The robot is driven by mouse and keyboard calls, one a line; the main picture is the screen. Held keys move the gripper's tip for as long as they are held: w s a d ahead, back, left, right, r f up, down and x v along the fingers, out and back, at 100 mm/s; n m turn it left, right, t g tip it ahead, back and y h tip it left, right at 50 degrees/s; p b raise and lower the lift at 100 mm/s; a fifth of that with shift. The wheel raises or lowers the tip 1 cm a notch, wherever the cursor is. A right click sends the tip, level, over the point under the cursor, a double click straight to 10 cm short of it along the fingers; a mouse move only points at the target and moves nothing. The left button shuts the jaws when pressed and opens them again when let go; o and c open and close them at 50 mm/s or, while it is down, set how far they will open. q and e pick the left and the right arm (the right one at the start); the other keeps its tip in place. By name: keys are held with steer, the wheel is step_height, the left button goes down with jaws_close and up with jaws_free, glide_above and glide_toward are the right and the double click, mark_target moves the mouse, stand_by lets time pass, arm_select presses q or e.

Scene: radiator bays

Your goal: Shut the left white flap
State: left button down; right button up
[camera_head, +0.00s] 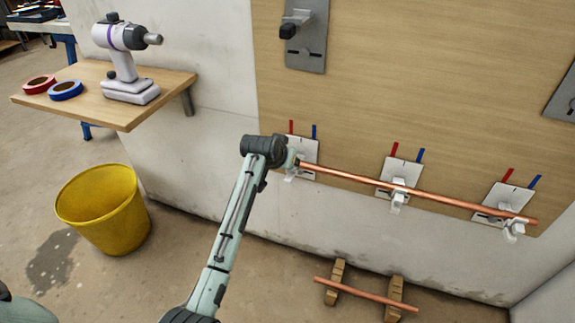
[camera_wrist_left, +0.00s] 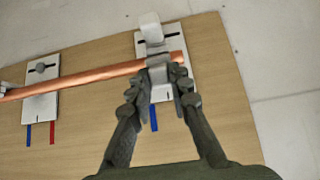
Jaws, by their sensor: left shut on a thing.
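The left white flap (camera_wrist_left: 151,28) shows in the left wrist view on a white bracket plate (camera_wrist_left: 178,88), beside the end of a copper pipe (camera_wrist_left: 100,78). My left gripper (camera_wrist_left: 164,72) is shut on the white flap piece at the pipe's end. In the head view my left gripper (camera_head: 290,160) is at the left bracket (camera_head: 304,148) and hides much of its flap. The copper pipe (camera_head: 345,175) runs right from there across the middle bracket (camera_head: 398,173) and the right bracket (camera_head: 502,198). My right gripper is not in view.
A wooden board (camera_head: 420,90) carries the brackets and, higher up, a grey metal plate (camera_head: 306,30). A shelf (camera_head: 150,100) holds a drill (camera_head: 125,55) and tape rolls (camera_head: 65,90). A yellow bucket (camera_head: 105,210) and a spare pipe on wooden blocks (camera_head: 365,293) are on the floor.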

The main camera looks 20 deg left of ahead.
arm_select(q)
steer(key=w+g, duration=0.1)
steer(key=g, duration=0.1)
steer(key=w+r+g, duration=0.1)
steer(key=shift+g, duration=0.4)
steer(key=shift+w+g, duration=0.35)
steer(key=shift+g, duration=0.55)
steer(key=shift+w+f+g+b, duration=0.2)
steer(key=shift+w+g+b, duration=0.25)
steer(key=shift+g+b, duration=0.6)
steer(key=shift+w+g+b, duration=0.25)
steer(key=shift+g+b, duration=0.2)
steer(key=shift+g, duration=0.4)
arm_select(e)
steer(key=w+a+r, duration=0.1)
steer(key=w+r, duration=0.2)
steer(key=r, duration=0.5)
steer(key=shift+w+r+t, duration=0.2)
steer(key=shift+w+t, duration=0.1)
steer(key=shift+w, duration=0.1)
arm_select(q)
steer(key=shift+d+f, duration=0.1)
steer(key=c, duration=1.4)
jaws_free()
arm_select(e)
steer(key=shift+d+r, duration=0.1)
